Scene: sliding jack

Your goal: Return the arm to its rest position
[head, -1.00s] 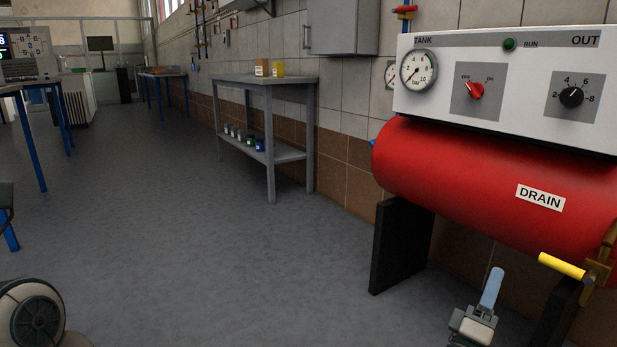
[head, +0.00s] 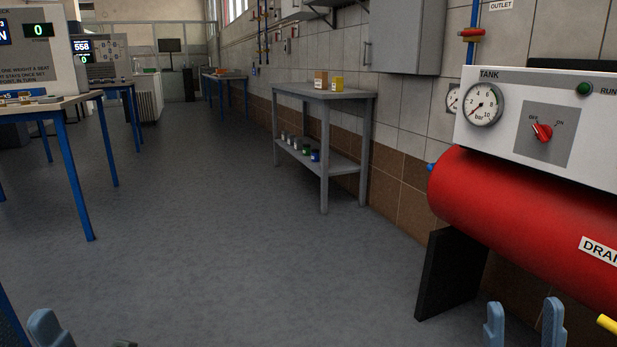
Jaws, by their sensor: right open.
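My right gripper (head: 524,322) shows at the bottom right, its two blue-grey fingers apart with nothing between them. It appears in front of the red compressor tank (head: 530,225), with a gap of floor and tank stand behind it. My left gripper (head: 48,328) is only partly in view at the bottom left. One blue-grey finger shows there, and the rest is cut off by the frame edge, so its opening is unclear. Both arms are otherwise out of view.
The tank's control panel (head: 550,125) has a gauge and a red knob. A black tank support (head: 450,275) stands below. A grey shelf table (head: 325,93) is along the wall. A blue-legged table (head: 62,165) stands at left. The middle floor is clear.

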